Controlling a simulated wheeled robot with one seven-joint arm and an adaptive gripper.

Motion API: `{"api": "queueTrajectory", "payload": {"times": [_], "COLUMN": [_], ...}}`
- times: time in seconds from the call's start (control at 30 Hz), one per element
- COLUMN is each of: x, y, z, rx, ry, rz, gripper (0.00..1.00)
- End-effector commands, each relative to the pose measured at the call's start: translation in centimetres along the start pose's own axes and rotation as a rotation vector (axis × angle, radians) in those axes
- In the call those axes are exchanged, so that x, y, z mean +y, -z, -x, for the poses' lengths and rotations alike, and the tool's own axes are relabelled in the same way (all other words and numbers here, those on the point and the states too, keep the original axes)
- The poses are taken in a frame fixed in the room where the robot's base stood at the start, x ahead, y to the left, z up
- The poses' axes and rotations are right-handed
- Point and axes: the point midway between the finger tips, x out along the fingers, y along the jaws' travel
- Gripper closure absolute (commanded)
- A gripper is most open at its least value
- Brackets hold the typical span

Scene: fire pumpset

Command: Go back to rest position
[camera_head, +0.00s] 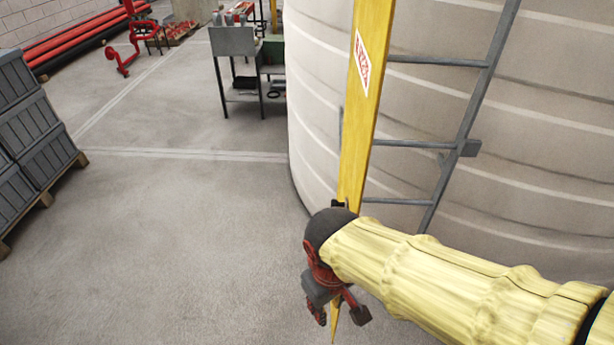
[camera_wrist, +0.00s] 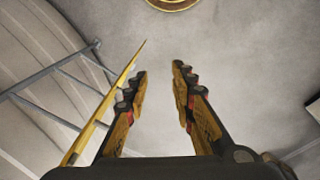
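My gripper (camera_head: 336,300) hangs at the end of my yellow-sleeved arm, at the lower middle of the head view. In the wrist view the two fingers of my gripper (camera_wrist: 160,85) are spread apart with bare grey floor between them, so it is open and empty. A yellow upright board (camera_head: 364,110) with a red and white sign stands right behind the gripper in the head view. In the wrist view its narrow yellow edge (camera_wrist: 98,118) runs beside the left finger. I cannot tell whether they touch.
A large pale ribbed tank (camera_head: 560,130) with a grey ladder (camera_head: 420,143) fills the right side. Grey crates on a pallet (camera_head: 30,125) stand at the left. A small metal workbench (camera_head: 235,75) stands at the back. The floor (camera_head: 170,230) between is clear.

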Motion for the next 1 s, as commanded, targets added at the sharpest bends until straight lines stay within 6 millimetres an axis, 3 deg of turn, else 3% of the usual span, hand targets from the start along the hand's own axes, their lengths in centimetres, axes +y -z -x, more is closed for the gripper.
{"api": "queueTrajectory", "payload": {"times": [0.3,0.5,0.7,1.0], "x": [7.9,11.4,12.5,12.5], "y": [-5.3,-7.6,-8.3,-8.3], "z": [6.5,9.6,9.8,9.8], "rx": [0.301,0.409,0.413,0.412], "ry": [-0.022,-0.087,-0.103,-0.103], "rz": [-0.393,-0.537,-0.583,-0.582], "gripper": [0.75,0.75,0.75,0.75]}}
